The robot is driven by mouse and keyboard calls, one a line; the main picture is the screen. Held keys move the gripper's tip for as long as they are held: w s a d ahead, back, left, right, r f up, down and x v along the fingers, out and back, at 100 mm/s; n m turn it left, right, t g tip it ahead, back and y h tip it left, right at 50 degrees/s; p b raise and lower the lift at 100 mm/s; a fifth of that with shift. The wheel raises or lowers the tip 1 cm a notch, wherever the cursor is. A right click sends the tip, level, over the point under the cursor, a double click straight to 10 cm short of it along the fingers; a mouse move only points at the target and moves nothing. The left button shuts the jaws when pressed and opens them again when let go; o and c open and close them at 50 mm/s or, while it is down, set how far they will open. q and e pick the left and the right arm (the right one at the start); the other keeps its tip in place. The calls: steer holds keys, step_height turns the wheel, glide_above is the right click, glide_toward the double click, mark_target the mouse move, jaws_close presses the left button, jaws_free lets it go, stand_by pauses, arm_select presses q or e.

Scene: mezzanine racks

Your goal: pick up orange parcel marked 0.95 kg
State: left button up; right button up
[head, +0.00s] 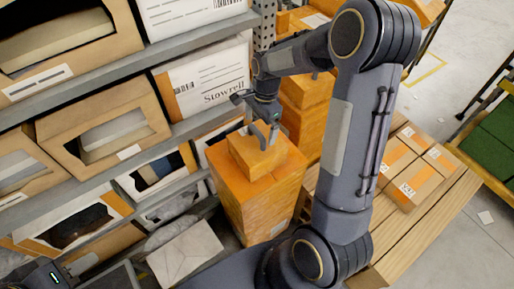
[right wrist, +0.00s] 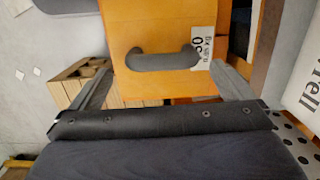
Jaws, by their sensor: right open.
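A small orange parcel (head: 253,158) with a grey handle sits on top of a larger orange box in the head view. In the right wrist view the parcel (right wrist: 150,25) shows its grey handle (right wrist: 165,60) and a white label whose weight mark is only partly readable. My right gripper (head: 264,134) is at the parcel's top, around the handle or just above it; its open fingers (right wrist: 162,72) lie on either side of the handle in the wrist view. A dark part of mine with a green light, seemingly my left gripper (head: 45,276), shows at the lower left; its fingers are not clear.
The larger orange box (head: 255,205) stands beside the shelf rack (head: 195,120) with cardboard bins on the left. Another orange stack (head: 308,105) stands just behind. A pallet (head: 430,215) with cartons (head: 415,165) is on the right. Free floor (head: 455,30) lies at the upper right.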

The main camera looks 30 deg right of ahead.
mark_target(257, 130)
steer(key=f, duration=0.2)
steer(key=a+f, duration=0.1)
steer(key=f, duration=0.1)
steer(key=shift+w+f+p, duration=0.1)
steer(key=shift+f+p, duration=0.1)
steer(key=shift+p, duration=0.15)
steer(key=shift+c, duration=0.3)
steer(key=c, duration=1.7)
steer(key=shift+r, duration=0.1)
steer(key=shift+c, duration=1)
steer(key=shift+r, duration=0.15)
